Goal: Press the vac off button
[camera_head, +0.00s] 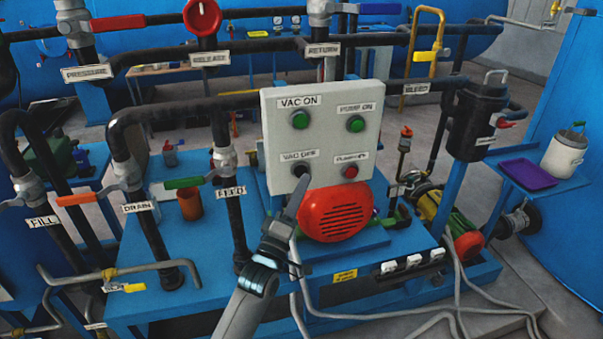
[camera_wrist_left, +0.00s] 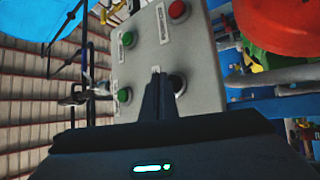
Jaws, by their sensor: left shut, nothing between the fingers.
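A light grey control panel (camera_head: 326,125) stands in the middle of the head view, with two green buttons on top and two buttons below. The vac off button (camera_head: 300,169) is at its lower left under a "VAC OFF" label and looks dark. In the left wrist view the vac off button (camera_wrist_left: 179,82) shows as a dark ring, partly hidden by my fingers. My left gripper (camera_head: 302,184) is shut and empty, its tips just at or in front of this button. I cannot tell whether they touch it. The left gripper also shows in the left wrist view (camera_wrist_left: 160,82). My right gripper is not in view.
The vac on button (camera_head: 300,119) is above, the pump on button (camera_head: 355,124) upper right, and the red pump off button (camera_head: 350,171) lower right. A red slotted motor cover (camera_head: 336,213) bulges just below the panel. A feed pipe (camera_head: 236,228) stands to the left.

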